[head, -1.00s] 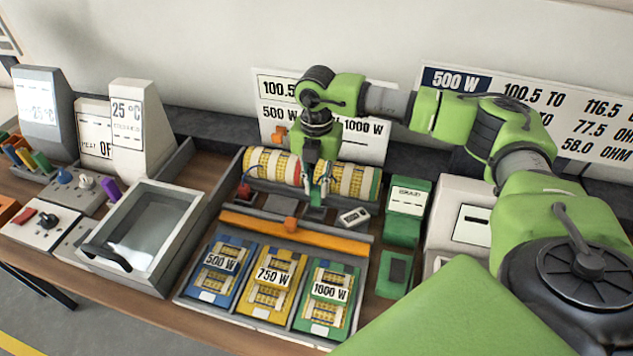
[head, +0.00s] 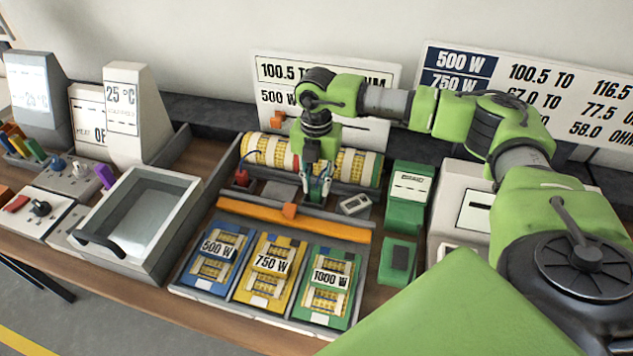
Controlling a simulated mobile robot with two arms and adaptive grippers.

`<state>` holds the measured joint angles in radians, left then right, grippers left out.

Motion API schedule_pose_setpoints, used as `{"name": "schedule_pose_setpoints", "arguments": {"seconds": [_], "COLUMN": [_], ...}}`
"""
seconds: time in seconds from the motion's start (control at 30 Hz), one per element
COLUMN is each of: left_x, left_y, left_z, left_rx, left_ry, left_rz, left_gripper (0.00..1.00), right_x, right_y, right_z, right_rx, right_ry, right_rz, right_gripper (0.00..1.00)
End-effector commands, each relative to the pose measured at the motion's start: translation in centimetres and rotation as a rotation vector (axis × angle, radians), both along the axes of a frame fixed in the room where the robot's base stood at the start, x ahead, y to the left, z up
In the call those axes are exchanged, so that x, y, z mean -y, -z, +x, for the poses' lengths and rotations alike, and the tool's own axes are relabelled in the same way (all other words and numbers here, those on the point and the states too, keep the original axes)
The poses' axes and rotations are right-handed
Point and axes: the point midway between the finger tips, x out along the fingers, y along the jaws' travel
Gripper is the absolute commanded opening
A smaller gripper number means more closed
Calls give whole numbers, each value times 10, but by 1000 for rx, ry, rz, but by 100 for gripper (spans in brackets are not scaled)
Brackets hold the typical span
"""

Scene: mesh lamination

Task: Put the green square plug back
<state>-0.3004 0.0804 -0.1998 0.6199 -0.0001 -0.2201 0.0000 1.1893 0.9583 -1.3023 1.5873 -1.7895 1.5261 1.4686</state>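My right gripper (head: 318,188) points down just in front of the yellow-striped roll (head: 361,166), over the small parts tray. Its fingertips are small and partly merge with what lies behind them, so I cannot tell whether they hold anything. I cannot make out a green square plug for certain. A green block with a dark top face (head: 397,262) sits on the bench right of the tray, and a green meter box (head: 408,195) stands behind it. My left gripper is not in view.
Blue, yellow and green mesh cards marked 500 W (head: 215,262), 750 W (head: 268,272) and 1000 W (head: 326,287) lie in the tray front. An orange bar (head: 250,212) crosses behind them.

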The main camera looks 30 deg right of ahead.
Motion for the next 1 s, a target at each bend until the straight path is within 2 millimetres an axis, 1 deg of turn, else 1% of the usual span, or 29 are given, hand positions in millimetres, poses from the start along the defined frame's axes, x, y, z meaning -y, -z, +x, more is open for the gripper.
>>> {"name": "schedule_pose_setpoints", "arguments": {"seconds": [0.33,0.47,0.57,0.8,0.9,1.0], "left_x": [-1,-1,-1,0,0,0], "left_y": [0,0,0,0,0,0], "left_z": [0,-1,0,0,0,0], "left_rx": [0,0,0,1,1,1], "left_ry": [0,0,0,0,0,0], "left_rz": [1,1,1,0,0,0], "left_gripper": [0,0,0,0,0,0], "right_x": [0,0,0,0,0,-1], "right_y": [0,-8,-22,-74,-93,-107], "right_z": [0,1,1,1,1,1], "right_rx": [0,2,3,4,4,2], "right_ry": [0,0,1,1,0,0], "right_rz": [0,1,1,0,2,1], "right_gripper": [36,36,36,36,36,36]}}
